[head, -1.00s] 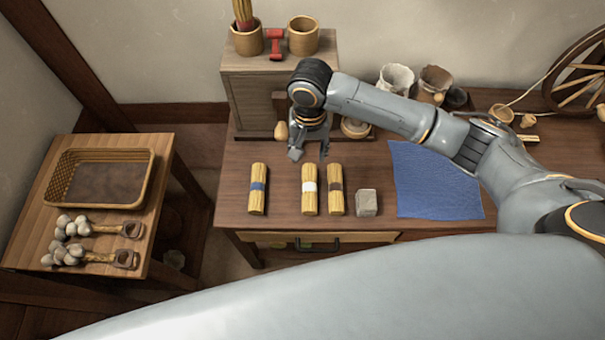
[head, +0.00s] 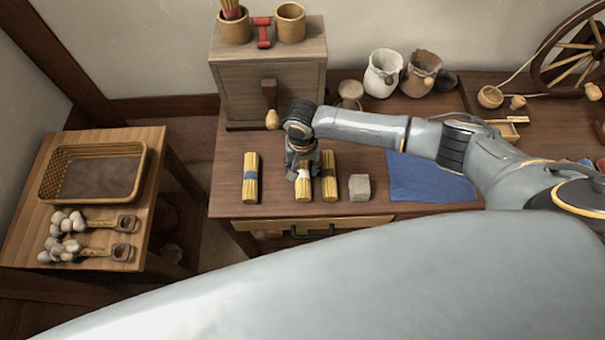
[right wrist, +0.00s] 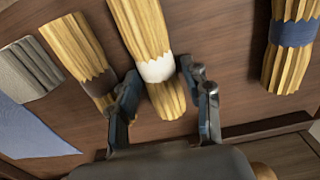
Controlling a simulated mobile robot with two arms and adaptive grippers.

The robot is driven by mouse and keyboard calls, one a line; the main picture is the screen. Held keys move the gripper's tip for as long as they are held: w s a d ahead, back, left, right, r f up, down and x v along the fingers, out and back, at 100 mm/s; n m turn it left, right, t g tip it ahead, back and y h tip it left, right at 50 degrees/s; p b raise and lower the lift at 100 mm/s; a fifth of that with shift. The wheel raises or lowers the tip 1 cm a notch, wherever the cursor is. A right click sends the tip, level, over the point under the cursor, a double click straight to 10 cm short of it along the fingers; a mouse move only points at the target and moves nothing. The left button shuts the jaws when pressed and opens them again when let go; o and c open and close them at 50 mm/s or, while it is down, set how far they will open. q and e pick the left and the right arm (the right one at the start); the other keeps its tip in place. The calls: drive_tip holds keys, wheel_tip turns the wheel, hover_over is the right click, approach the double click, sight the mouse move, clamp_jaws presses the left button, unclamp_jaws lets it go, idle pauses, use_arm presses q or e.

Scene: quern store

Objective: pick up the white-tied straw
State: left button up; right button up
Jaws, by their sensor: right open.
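The white-tied straw (head: 303,190) is a yellow bundle lying on the dark wooden table between two other bundles. In the head view my right gripper (head: 302,171) is over its far part and hides some of it. In the right wrist view the white-tied straw (right wrist: 159,69) lies between the two fingers of the right gripper (right wrist: 160,75), one on each side. The fingers are open, and I cannot tell whether either touches the straw. My left gripper is not in view.
The brown-tied straw (head: 329,178) lies close on the right, near one finger in the wrist view. The blue-tied straw (head: 250,178) lies left with a wider gap. A grey block (head: 359,187) and blue cloth (head: 430,182) are further right. A wooden cabinet (head: 270,75) stands behind.

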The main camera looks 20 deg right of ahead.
drive_tip(key=shift+c, duration=0.6)
drive_tip(key=c, duration=0.8)
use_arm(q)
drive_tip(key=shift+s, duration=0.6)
